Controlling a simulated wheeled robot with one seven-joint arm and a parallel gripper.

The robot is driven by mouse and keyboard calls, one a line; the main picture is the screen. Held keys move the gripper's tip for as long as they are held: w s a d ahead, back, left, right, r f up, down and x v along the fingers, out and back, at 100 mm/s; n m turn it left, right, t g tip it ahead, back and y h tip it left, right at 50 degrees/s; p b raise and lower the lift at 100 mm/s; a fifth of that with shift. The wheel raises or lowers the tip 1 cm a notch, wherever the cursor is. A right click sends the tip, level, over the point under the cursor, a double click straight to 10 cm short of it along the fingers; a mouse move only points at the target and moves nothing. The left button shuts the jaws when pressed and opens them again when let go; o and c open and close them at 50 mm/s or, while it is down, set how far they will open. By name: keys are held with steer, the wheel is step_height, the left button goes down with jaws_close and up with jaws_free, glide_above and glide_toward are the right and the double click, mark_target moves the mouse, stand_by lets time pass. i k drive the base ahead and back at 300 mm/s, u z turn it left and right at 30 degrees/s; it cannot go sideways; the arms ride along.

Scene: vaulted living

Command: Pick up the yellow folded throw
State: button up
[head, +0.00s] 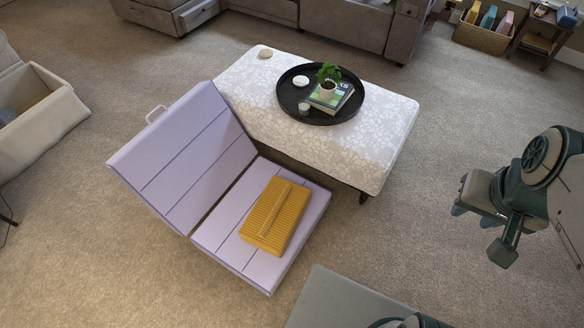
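The yellow folded throw (274,216) is a ribbed mustard bundle with a band along its top. It lies flat on the seat of a lilac folding cushion (210,239), next to the seat's right side. My gripper (480,232) is in the air at the right of the head view, well apart from the throw. Nothing shows held in it. Its fingers are small and partly hidden by its own body, so I cannot tell whether it is open or shut.
The cushion's raised backrest (185,150) stands at the throw's left. A patterned ottoman (385,135) with a black tray (345,114) is behind it. A cream storage box (45,125) is far left, a wicker basket (480,40) far right. Carpet (400,235) is clear at right.

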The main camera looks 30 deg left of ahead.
mark_target(270, 226)
steer(key=i, duration=0.9)
steer(key=u, duration=1.7)
